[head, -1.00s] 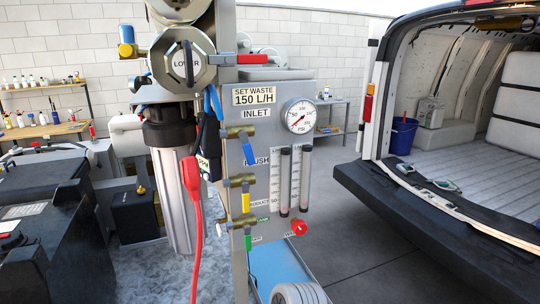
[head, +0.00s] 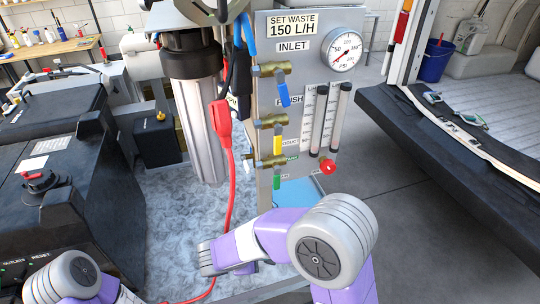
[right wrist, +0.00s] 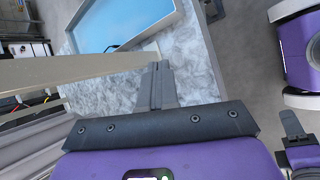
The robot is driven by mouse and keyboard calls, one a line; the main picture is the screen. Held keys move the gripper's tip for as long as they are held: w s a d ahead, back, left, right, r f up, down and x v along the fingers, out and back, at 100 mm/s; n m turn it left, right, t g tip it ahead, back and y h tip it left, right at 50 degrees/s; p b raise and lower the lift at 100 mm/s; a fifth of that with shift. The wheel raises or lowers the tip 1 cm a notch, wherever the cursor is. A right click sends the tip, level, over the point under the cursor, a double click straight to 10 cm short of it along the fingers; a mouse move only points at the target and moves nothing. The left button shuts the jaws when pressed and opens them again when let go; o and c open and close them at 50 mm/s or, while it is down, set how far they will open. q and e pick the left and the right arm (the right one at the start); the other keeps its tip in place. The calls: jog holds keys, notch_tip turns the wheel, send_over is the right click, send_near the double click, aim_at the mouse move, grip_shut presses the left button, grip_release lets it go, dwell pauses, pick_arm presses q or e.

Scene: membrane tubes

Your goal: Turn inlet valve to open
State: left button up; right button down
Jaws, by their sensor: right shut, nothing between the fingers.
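The inlet valve (head: 272,70) is a brass valve with a blue lever (head: 268,93). It sits on the grey panel (head: 312,75) beside the INLET label in the head view. The lever hangs down, tilted a little. My right gripper (right wrist: 160,85) is shut and empty in the right wrist view, above a grey mottled surface. In the head view my right arm (head: 335,245) is low in front of the panel, well below the valve; its gripper cannot be made out there. Only part of my left arm (head: 75,280) shows at the lower left.
Below the inlet valve are valves with yellow (head: 278,148) and green (head: 277,182) levers. A pressure gauge (head: 343,52), two clear flow tubes (head: 325,120) and a red knob (head: 328,167) are to the right. A van (head: 460,160) stands right.

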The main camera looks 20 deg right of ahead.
jog(key=w+a+r+t+h+p, duration=0.1)
jog(key=w+a+r+t, duration=0.15)
jog(key=r, duration=0.75)
jog(key=w+a+r+t+h, duration=0.15)
jog(key=r+t, duration=0.25)
jog(key=r, duration=0.5)
jog(key=m+t+h+p, duration=0.2)
jog(key=m+t+h, duration=0.1)
jog(key=t+h, duration=0.1)
send_near(283, 89)
jog(key=s+a+f, duration=0.2)
jog(key=a+f, duration=0.2)
jog(key=a, duration=0.3)
jog(key=s+d+p+x, duration=0.1)
jog(key=d+p+x, duration=0.1)
jog(key=x, duration=1.1)
jog(key=shift+s+r, duration=0.2)
jog(key=shift+s, duration=0.2)
